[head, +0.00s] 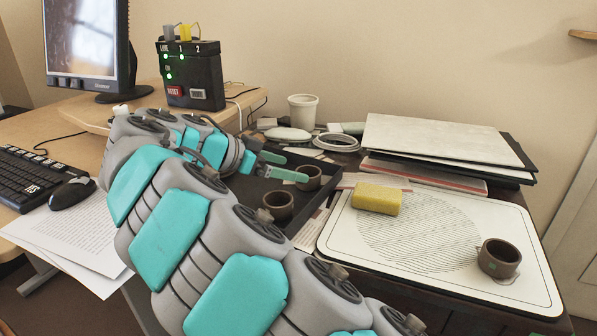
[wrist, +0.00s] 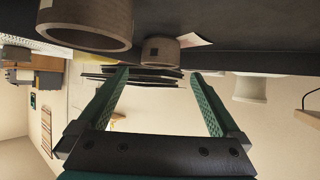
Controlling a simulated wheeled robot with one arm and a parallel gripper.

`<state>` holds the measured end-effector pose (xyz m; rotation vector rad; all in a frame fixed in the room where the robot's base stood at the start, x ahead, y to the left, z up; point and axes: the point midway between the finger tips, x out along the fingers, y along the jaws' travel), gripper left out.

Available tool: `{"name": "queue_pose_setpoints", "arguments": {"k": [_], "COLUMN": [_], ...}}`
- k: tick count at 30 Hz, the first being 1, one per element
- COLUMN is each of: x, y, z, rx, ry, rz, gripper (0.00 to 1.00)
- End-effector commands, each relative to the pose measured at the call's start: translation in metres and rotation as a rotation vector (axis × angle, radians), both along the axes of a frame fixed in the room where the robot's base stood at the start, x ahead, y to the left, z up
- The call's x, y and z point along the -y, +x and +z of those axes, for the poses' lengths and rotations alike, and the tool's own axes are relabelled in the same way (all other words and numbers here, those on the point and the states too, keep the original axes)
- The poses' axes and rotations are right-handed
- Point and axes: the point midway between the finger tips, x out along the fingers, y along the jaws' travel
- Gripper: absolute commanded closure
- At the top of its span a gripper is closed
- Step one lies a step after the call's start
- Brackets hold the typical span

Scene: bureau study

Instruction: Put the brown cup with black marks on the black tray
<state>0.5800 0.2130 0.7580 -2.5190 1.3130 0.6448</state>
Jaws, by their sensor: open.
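The black tray (head: 253,188) lies on the dark desk, partly hidden behind my arm. Two brown cups stand on it: a nearer cup (head: 278,206) and a farther cup (head: 308,177). In the wrist view the farther cup (wrist: 160,49) shows a small dark square mark; the larger, nearer cup (wrist: 88,25) shows no clear mark there. A third brown cup (head: 499,258) stands on the white board, with a small mark on its side too faint to identify. My gripper (head: 294,167) is open and empty beside the farther cup. It also shows open in the wrist view (wrist: 160,75).
The white board (head: 350,243) carries a yellow sponge (head: 376,199). Flat panels (head: 440,140) are stacked behind it. A black box with green lights (head: 190,75) is at the left.

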Motion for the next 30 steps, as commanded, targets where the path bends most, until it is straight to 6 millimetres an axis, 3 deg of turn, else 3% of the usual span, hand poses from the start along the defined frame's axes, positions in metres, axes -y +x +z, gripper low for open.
{"name": "queue_pose_setpoints", "arguments": {"k": [12,30], "x": [-0.043,-0.051], "y": [-0.027,-0.035], "z": [0.028,0.034], "rx": [0.004,0.001], "ry": [0.000,0.000], "rz": [0.006,0.002], "gripper": [0.00,0.00]}}
